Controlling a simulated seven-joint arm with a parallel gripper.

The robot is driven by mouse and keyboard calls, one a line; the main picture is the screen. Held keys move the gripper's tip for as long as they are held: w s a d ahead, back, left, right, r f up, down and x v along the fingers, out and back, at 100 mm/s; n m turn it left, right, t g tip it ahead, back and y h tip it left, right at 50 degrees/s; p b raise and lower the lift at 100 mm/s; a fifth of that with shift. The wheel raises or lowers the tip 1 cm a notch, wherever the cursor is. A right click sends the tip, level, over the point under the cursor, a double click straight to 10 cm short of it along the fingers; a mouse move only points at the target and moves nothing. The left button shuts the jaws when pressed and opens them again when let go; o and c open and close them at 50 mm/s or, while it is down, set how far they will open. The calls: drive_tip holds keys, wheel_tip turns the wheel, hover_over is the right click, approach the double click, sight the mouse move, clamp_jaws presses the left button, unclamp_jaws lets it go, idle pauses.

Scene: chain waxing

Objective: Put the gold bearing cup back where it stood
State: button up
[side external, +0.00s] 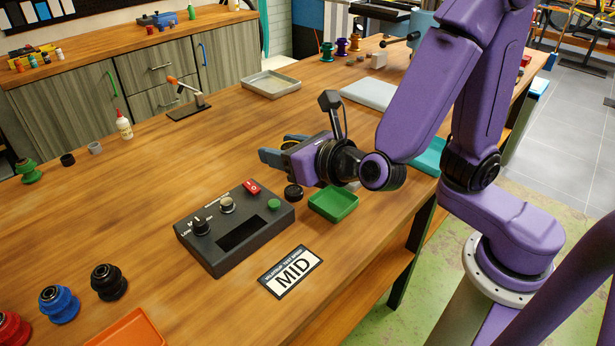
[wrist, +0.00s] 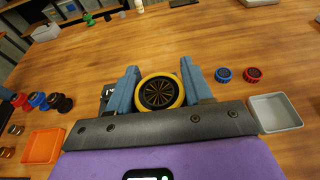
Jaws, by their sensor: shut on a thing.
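The gold bearing cup (wrist: 159,92) shows in the wrist view as a gold ring with a dark, ribbed centre. It sits between the two blue fingers of my gripper (wrist: 160,84), which is shut on it. In the side external view my gripper (side external: 280,148) is low over the table, left of the wrist. The cup is not visible there, and its height above the table is hard to tell.
Blue (wrist: 223,75) and red (wrist: 253,74) pieces and a grey tray (wrist: 275,112) are to the right. An orange tray (side external: 128,329) is at the front.

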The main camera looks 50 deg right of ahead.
drive_tip(key=w+d+f+m+h, duration=0.1)
drive_tip(key=w+d+h, duration=0.1)
drive_tip(key=d, duration=0.6)
drive_tip(key=w+d+f+m+h, duration=0.1)
drive_tip(key=w+d, duration=0.3)
drive_tip(key=d, duration=0.5)
drive_tip(key=shift+d+m+g+h, duration=0.15)
drive_tip(key=shift+m+g+h, duration=0.15)
drive_tip(key=shift+m+h, duration=0.25)
drive_tip(key=shift+f, duration=0.1)
drive_tip(key=s+a+n+y, duration=0.1)
drive_tip(key=s+a, duration=0.1)
drive_tip(key=a, duration=0.3)
drive_tip(key=s+a+r+n+y, duration=0.1)
drive_tip(key=s+a, duration=0.1)
drive_tip(key=a, duration=0.4)
drive_tip(key=s+a+r+n+y, duration=0.1)
drive_tip(key=s+a+y, duration=0.1)
drive_tip(key=a, duration=0.4)
drive_tip(key=shift+a+r, duration=0.1)
drive_tip(key=shift+a, duration=0.1)
drive_tip(key=shift+s+a, duration=0.4)
drive_tip(key=shift+a, duration=0.15)
drive_tip(key=shift+w, duration=0.1)
